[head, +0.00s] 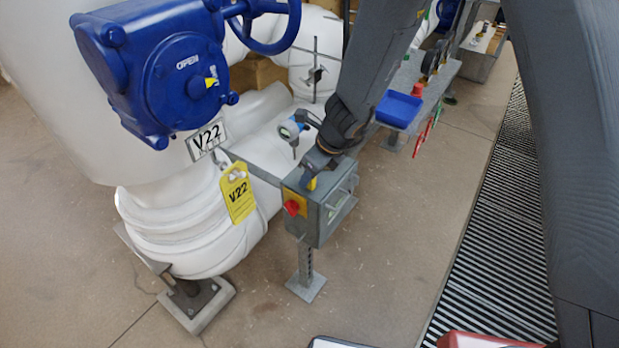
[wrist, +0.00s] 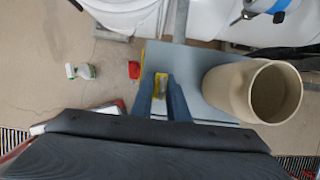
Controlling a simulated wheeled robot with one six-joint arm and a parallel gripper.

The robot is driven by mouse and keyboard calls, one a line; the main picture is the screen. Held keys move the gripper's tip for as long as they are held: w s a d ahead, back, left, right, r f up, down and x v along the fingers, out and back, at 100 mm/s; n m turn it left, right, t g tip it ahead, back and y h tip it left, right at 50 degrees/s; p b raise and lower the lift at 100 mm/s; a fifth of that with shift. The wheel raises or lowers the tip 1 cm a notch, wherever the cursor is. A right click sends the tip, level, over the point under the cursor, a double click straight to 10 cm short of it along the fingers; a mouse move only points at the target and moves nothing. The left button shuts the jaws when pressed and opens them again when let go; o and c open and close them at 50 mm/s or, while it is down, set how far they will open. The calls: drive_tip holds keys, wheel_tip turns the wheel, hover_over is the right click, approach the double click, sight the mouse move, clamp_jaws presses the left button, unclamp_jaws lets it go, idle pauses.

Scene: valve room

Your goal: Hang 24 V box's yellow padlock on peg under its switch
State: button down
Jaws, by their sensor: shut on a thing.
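A grey switch box (head: 318,213) stands on a short post, with a red switch (head: 293,207) on a yellow plate on its left face. No lettering is readable on it. My gripper (head: 309,184) is over the box top near the switch, shut on a small yellow padlock (head: 312,183). In the wrist view the padlock (wrist: 160,80) sits between the two blue-grey fingers, just right of the red switch (wrist: 134,69). Whether the padlock touches the box top cannot be told. I cannot make out the peg under the switch.
A beige cup-like vessel (wrist: 255,90) is to the right in the wrist view, close to my gripper.

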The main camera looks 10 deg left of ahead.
drive_tip(key=shift+f, duration=0.15)
drive_tip(key=c, duration=1.7)
unclamp_jaws()
drive_tip(key=shift+b, duration=0.3)
drive_tip(key=shift+s+d+p+v, duration=0.25)
drive_tip(key=shift+p+v, duration=1)
drive_tip(key=shift+v, duration=2.95)
drive_tip(key=s+d+r+n, duration=0.1)
drive_tip(key=d+n, duration=0.2)
drive_tip(key=d, duration=0.1)
drive_tip(key=s+d+r+n, duration=0.2)
drive_tip(key=d+n, duration=0.2)
drive_tip(key=d, duration=0.1)
drive_tip(key=s+d+r+n+h, duration=0.1)
drive_tip(key=d+r+n, duration=0.1)
drive_tip(key=d+n, duration=0.1)
drive_tip(key=shift+s+d+r+g, duration=0.1)
drive_tip(key=shift+d+g, duration=0.05)
drive_tip(key=shift+d, duration=0.25)
drive_tip(key=shift+s+d+g, duration=0.15)
drive_tip(key=shift+d, duration=0.25)
drive_tip(key=shift+o, duration=0.4)
drive_tip(key=s+d+r+n+h, duration=0.1)
drive_tip(key=s+d+n, duration=0.4)
drive_tip(key=d, duration=0.3)
drive_tip(key=s+d+r+n+g+h, duration=0.1)
drive_tip(key=s+d+r+n+h, duration=0.1)
drive_tip(key=s+d+n, duration=0.3)
drive_tip(key=d+n, duration=0.2)
drive_tip(key=shift+d, duration=0.4)
